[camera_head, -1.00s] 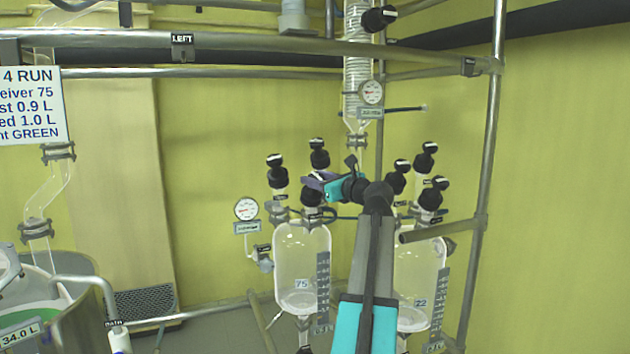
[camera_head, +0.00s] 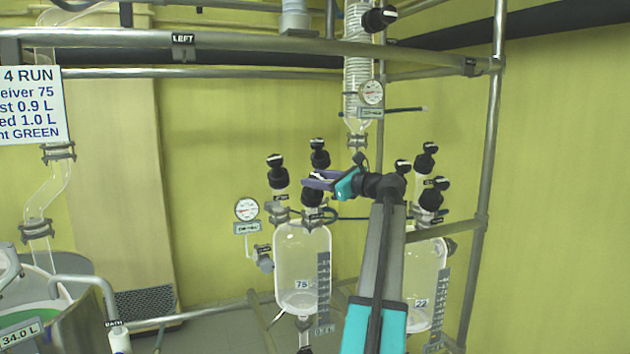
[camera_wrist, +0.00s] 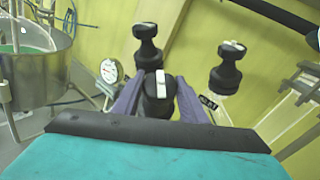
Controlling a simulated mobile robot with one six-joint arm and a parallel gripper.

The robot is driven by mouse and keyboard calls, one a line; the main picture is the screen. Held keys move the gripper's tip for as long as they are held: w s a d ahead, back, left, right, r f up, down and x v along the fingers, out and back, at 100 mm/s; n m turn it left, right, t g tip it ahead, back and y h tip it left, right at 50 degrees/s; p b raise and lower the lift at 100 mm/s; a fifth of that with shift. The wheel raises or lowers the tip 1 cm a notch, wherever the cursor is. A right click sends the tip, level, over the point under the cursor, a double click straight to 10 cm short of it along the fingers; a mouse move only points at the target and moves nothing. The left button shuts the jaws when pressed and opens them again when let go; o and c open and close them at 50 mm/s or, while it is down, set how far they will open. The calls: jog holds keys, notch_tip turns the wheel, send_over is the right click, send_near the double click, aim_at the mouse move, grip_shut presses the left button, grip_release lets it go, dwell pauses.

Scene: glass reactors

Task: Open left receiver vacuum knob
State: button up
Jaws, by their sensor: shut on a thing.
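The left receiver is a clear glass vessel (camera_head: 301,262) marked 75, with several black knobs on its top. My gripper (camera_head: 314,181) is at the front knob (camera_head: 311,197) and partly covers it in the head view. In the wrist view, the purple fingers of my gripper (camera_wrist: 157,103) are shut on this black knob (camera_wrist: 158,88), one on each side. A white bar marks its top. The left knob (camera_head: 277,168) and the rear knob (camera_head: 319,155) stand free. The knob labels are too small to read, so I cannot tell which is the vacuum knob.
A second receiver (camera_head: 420,275) marked 22, with its own black knobs (camera_head: 425,160), stands to the right behind my arm. A round gauge (camera_head: 247,209) is left of the first receiver. Steel rails (camera_head: 250,45) cross above, and a post (camera_head: 485,180) stands at right.

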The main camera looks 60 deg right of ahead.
jog(key=n+y, duration=0.2)
jog(key=n+y+p, duration=0.1)
jog(key=n+y, duration=0.1)
jog(key=shift+w+d+r+g, duration=0.1)
jog(key=shift+d+r+g, duration=0.15)
jog(key=shift+r+g, duration=0.1)
jog(key=shift+a+f+n+g+y, duration=0.1)
jog(key=shift+n+g+y, duration=0.15)
jog(key=shift+n+y, duration=0.45)
jog(key=shift+a, duration=0.1)
jog(key=o, duration=1.1)
jog(key=shift+f, duration=0.15)
jog(key=shift+c, duration=0.2)
jog(key=shift+f, duration=0.1)
